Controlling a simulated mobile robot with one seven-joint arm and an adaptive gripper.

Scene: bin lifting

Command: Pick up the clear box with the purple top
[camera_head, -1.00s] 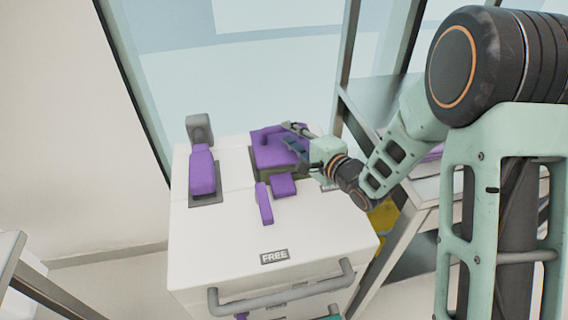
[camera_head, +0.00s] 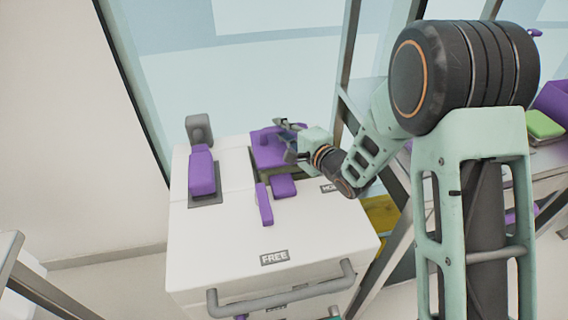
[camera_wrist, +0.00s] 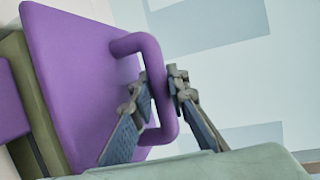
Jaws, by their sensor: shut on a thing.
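The box's purple top (camera_head: 264,152) is at the back right of the white cart in the head view. In the wrist view the purple lid (camera_wrist: 82,85) fills the left side, with a looped purple handle (camera_wrist: 166,118). Below the lid is a see-through, olive-looking body (camera_wrist: 32,105). My gripper (camera_wrist: 158,88) has one finger on each side of the handle bar and is shut on it. In the head view my gripper (camera_head: 286,134) is at the lid's right side. The box's base is mostly hidden in the head view.
The white cart top (camera_head: 225,235) carries a purple-topped block (camera_head: 202,172) at left and smaller purple pieces (camera_head: 264,203) in front of the box. A grey shelf frame (camera_head: 362,155) stands close on the right, and a glass pane (camera_head: 240,60) is behind.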

